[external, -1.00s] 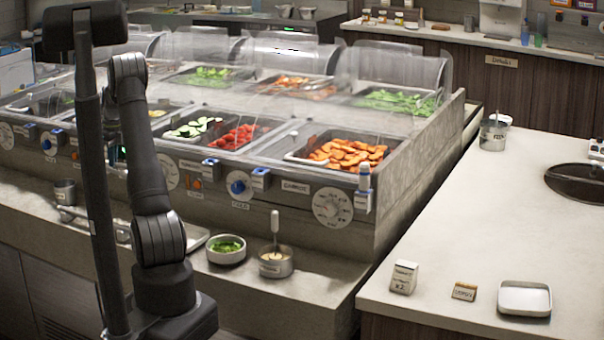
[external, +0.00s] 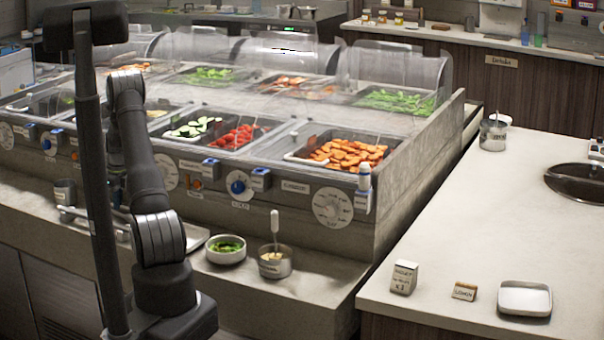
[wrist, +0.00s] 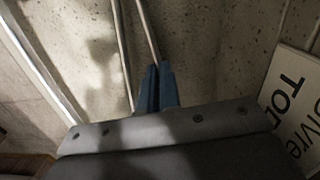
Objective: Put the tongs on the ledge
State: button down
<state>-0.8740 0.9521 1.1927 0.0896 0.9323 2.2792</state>
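In the wrist view my gripper (wrist: 157,88) has its two blue fingers close together, pointing at a speckled stone surface. A thin metal arm of the tongs (wrist: 147,30) runs from the top edge down to between the fingertips. A second thin metal strip runs beside it, just left of the fingers. The far end of the tongs is out of view. In the external view the stone ledge (external: 225,282) runs along the front of the counter. My gripper and the tongs cannot be made out there behind my arm and the dark post.
A metal cup (external: 65,191) stands farther left. A white lettered sign (wrist: 298,105) lies right of my gripper.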

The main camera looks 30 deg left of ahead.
jog(key=shift+f, duration=0.15)
jog(key=c, duration=1.6)
grip_release()
jog(key=shift+c, duration=0.2)
notch_tip(320, 180, up, 12)
jog(key=d, duration=0.1)
jog(key=shift+d, duration=0.1)
